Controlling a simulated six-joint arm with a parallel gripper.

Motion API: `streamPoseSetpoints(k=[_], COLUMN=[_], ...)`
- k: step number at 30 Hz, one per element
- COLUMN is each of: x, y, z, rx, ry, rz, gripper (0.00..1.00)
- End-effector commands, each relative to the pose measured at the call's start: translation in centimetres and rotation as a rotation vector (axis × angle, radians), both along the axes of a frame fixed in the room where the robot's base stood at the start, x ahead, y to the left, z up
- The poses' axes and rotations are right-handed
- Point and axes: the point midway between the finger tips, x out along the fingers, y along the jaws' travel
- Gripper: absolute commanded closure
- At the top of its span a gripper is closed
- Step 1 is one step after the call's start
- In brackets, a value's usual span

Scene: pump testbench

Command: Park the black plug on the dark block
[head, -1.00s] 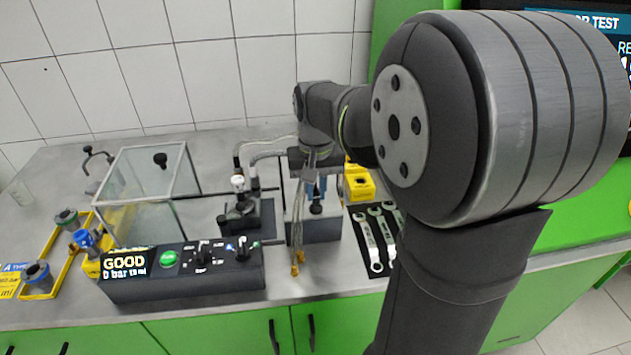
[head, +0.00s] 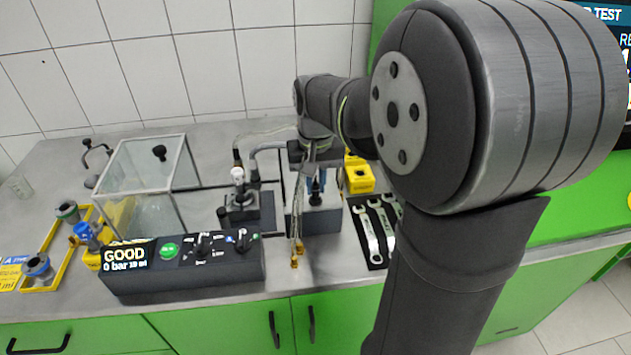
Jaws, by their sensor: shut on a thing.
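The dark block (head: 319,220) stands on the bench right of the pump fixture. My gripper (head: 316,190) points down just above the block's top, seen from behind my arm and partly covered by its cables. It is shut on the small black plug (head: 316,200), which shows beneath the fingers at the top of the block. Whether the plug is seated in the block or held just above it, I cannot tell.
The pump fixture (head: 238,205) with hoses is left of the block. A control panel (head: 185,265) stands in front of it, and a glass box (head: 135,175) is behind the panel. Wrenches lie on a black mat (head: 362,255) to the right. A yellow block (head: 359,178) stands behind.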

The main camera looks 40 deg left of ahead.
Motion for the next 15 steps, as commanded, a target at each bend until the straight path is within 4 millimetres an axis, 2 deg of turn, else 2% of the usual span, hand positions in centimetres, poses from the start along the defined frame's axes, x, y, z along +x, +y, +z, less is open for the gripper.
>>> streamPoseSetpoints(k=[15], x=[-0.01], y=[-0.01], z=[-0.47], rx=[-0.001], ry=[0.001], rz=[0.0], gripper=[1.0])
